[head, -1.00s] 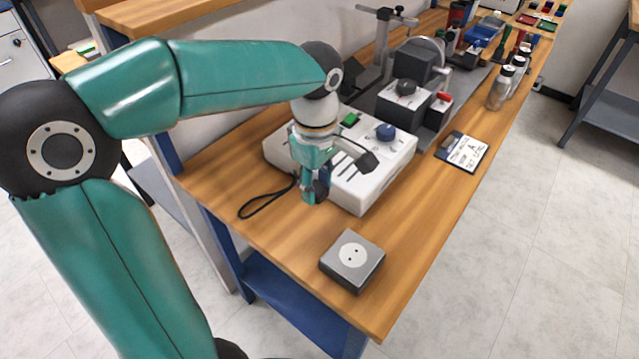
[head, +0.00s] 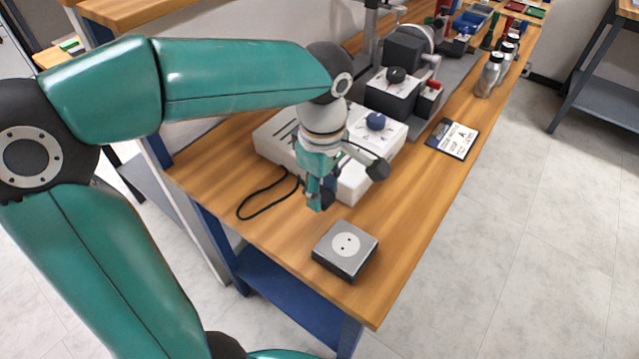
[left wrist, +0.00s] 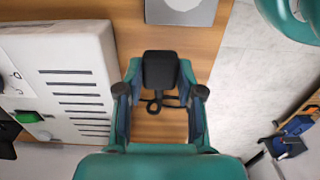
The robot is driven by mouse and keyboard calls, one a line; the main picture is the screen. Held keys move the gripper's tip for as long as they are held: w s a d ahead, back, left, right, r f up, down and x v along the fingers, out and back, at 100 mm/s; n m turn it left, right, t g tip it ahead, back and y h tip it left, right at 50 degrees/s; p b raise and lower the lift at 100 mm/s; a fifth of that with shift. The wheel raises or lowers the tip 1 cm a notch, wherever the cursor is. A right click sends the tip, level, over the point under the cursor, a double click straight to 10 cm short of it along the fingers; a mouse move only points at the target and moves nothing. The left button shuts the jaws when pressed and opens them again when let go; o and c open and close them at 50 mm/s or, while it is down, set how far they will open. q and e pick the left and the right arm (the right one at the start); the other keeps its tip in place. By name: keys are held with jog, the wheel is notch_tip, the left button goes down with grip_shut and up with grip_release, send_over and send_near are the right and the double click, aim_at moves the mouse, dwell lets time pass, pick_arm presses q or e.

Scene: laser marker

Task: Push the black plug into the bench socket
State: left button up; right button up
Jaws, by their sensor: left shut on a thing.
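The bench socket (head: 345,250) is a grey box with a round white face and two holes, near the front end of the wooden bench. It also shows at the top of the left wrist view (left wrist: 182,10). My left gripper (head: 318,200) is shut on the black plug (left wrist: 160,70), which sits between its fingertips in the left wrist view. In the head view the gripper mostly hides the plug. The gripper is above the bench, behind the socket and apart from it. A black cord (head: 268,195) loops on the bench to the left. My right gripper is not in view.
A white control box (head: 355,185) with a blue knob stands right behind my left gripper.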

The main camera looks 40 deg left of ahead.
pick_arm(q)
send_over(346, 245)
dwell(1.1)
dwell(0.3)
jog(key=shift+f+b, duration=1.5)
jog(key=shift+f, duration=0.65)
dwell(2.3)
jog(key=o, duration=1.1)
jog(key=shift+o, duration=0.2)
jog(key=o, duration=0.5)
jog(key=shift+r, duration=0.15)
